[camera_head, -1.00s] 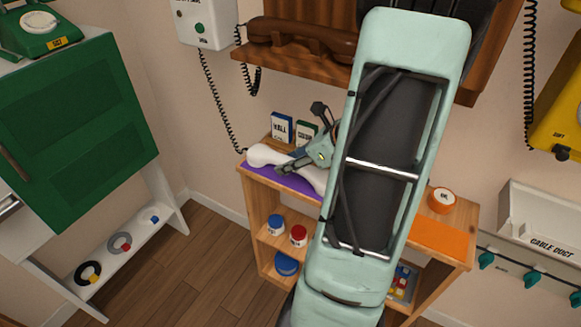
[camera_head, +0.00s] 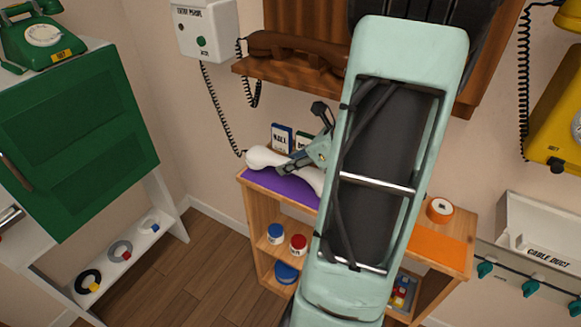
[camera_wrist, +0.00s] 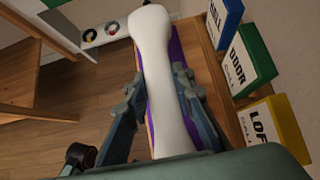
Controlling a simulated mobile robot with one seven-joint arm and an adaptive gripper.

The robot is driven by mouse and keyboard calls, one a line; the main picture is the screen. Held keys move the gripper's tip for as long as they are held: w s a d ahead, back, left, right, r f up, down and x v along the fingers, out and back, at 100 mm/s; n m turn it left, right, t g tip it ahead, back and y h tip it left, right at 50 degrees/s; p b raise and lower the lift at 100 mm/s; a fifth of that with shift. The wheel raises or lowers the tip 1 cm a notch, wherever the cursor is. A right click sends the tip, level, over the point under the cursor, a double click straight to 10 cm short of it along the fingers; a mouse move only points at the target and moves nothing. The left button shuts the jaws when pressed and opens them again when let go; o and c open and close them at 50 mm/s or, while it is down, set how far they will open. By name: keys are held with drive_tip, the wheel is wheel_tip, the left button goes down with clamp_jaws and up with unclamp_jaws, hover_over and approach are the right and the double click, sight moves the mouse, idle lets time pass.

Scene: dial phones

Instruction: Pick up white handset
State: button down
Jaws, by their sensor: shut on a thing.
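The white handset (camera_head: 268,158) is at the left end of the wooden shelf unit, over a purple mat (camera_head: 272,184). A dark coiled cord runs from its left end up to the white wall box. My gripper (camera_head: 287,168) is shut on the middle of the handset. In the wrist view the handset (camera_wrist: 158,75) runs lengthwise between the two fingers of my gripper (camera_wrist: 160,95), with one finger on each side. In the head view my arm hides part of the shelf top. The handset looks slightly above the mat.
Upright label cards, blue (camera_wrist: 222,22), green (camera_wrist: 252,62) and yellow (camera_wrist: 270,125), stand close beside the handset. A brown handset (camera_head: 295,45) rests on a wall shelf above. An orange mat (camera_head: 440,246) and a tape roll (camera_head: 440,209) lie at the right.

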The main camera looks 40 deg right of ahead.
drive_tip(key=s+d, duration=0.2)
drive_tip(key=s, duration=0.3)
drive_tip(key=s+d, duration=0.2)
drive_tip(key=s, duration=0.4)
drive_tip(key=s+d+p, duration=0.1)
drive_tip(key=s+d, duration=0.1)
drive_tip(key=s, duration=0.3)
drive_tip(key=shift+s+d+r, duration=0.15)
drive_tip(key=shift+s+d, duration=0.2)
drive_tip(key=shift+d, duration=0.05)
